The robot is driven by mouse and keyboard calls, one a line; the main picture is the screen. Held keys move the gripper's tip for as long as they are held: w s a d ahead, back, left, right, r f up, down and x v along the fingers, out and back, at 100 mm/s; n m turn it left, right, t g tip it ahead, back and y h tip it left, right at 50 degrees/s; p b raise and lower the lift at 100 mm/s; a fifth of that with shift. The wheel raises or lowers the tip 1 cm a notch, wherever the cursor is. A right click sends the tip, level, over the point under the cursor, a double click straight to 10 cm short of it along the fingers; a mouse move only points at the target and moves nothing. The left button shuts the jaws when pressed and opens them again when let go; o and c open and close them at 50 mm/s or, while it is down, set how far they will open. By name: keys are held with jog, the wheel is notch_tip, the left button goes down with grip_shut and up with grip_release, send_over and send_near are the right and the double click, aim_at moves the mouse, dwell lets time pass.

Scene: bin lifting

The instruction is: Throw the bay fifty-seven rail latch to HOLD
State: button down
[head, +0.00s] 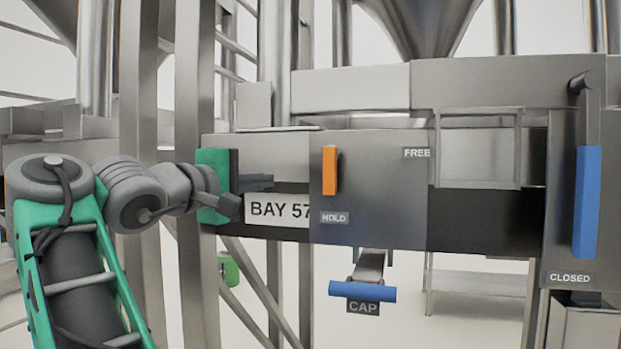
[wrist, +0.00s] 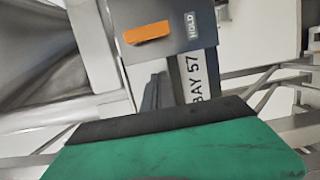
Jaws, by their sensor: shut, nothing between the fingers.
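The bay fifty-seven rail latch is an orange handle (head: 330,170) standing upright on a grey plate in the head view. A HOLD label (head: 335,217) is just below it, and a FREE label (head: 416,153) is off to its upper right. The handle also shows in the wrist view (wrist: 146,33), beside the HOLD label (wrist: 193,25). My gripper (head: 268,181), with a green body, is left of the handle at about its height, fingers pointing right. It is shut and empty, apart from the handle. In the wrist view its dark fingers (wrist: 151,92) point toward the plate.
The BAY 57 sign (head: 279,210) is just below my fingers. A blue CAP handle (head: 362,291) hangs below the plate. A long blue lever (head: 587,202) stands at the right above a CLOSED label (head: 570,278). Steel posts (head: 196,150) stand close around my wrist.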

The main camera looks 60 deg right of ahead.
aim_at(332, 170)
jog(key=s+d, duration=0.1)
jog(key=d, duration=0.2)
jog(key=s+d, duration=0.2)
jog(key=d, duration=0.2)
jog(key=s+d, duration=0.1)
jog(key=d, duration=0.2)
jog(key=shift+s+d+p, duration=0.3)
jog(key=shift+s+a, duration=0.1)
jog(key=shift+s+f+n+b, duration=0.1)
jog(key=shift+f+n+b, duration=0.05)
jog(key=shift+n+b, duration=0.2)
